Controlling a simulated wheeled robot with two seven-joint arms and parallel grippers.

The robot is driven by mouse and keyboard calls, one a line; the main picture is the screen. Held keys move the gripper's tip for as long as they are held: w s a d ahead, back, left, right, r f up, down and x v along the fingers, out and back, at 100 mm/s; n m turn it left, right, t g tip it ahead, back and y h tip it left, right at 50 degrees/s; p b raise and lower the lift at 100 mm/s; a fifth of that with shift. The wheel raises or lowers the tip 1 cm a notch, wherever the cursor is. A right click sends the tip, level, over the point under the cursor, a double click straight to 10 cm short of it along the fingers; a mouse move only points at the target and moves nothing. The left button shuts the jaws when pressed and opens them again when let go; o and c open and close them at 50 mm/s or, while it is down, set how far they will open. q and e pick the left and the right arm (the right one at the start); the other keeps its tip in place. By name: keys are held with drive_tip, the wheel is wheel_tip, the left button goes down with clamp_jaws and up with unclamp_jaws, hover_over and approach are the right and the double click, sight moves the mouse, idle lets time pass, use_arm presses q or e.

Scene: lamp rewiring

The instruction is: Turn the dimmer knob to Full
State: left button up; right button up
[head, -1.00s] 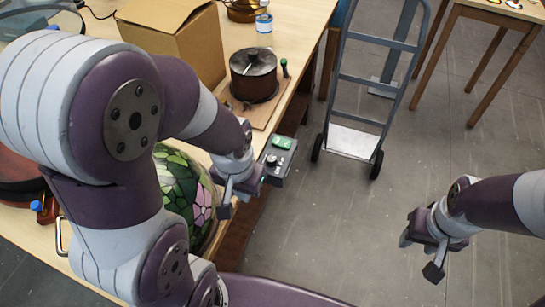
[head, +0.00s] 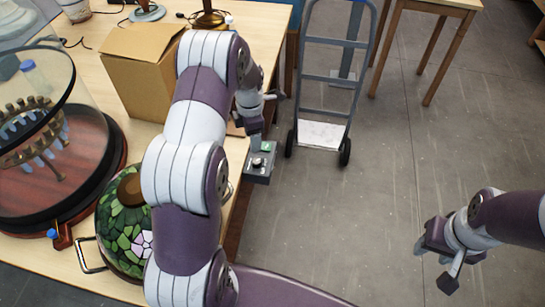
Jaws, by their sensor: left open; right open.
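The dimmer is a small grey box (head: 262,175) at the right edge of the workbench, with a green patch (head: 266,147) on its far part. Its round knob (head: 257,161) shows on top; its pointer is too small to read. My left gripper (head: 267,110) is open, beyond the box in the picture, with one finger hanging close to the green patch. I cannot tell whether that finger touches the box. The knob is clear of the fingers. My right gripper (head: 437,266) is open and empty over the floor at the right.
A stained-glass lampshade (head: 120,225) and a glass-covered round case (head: 50,165) stand at the left of the bench. A cardboard box (head: 135,70) stands behind my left arm. A hand truck (head: 325,90) stands on the floor past the bench edge.

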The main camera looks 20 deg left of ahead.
sight(257, 160)
use_arm(q)
drive_tip(key=f+n+p, duration=0.1)
drive_tip(key=f+n, duration=0.1)
drive_tip(key=f, duration=0.1)
drive_tip(key=f+n+p, duration=0.1)
drive_tip(key=f+n, duration=0.1)
drive_tip(key=f, duration=0.2)
drive_tip(key=w+f+n+p, duration=0.1)
drive_tip(key=f+n, duration=0.1)
drive_tip(key=f, duration=0.1)
drive_tip(key=shift+w+d+f+n, duration=0.1)
drive_tip(key=shift+d+f+n, duration=0.05)
drive_tip(key=shift+f+n, duration=0.2)
drive_tip(key=shift+f, duration=0.55)
drive_tip(key=c, duration=1.1)
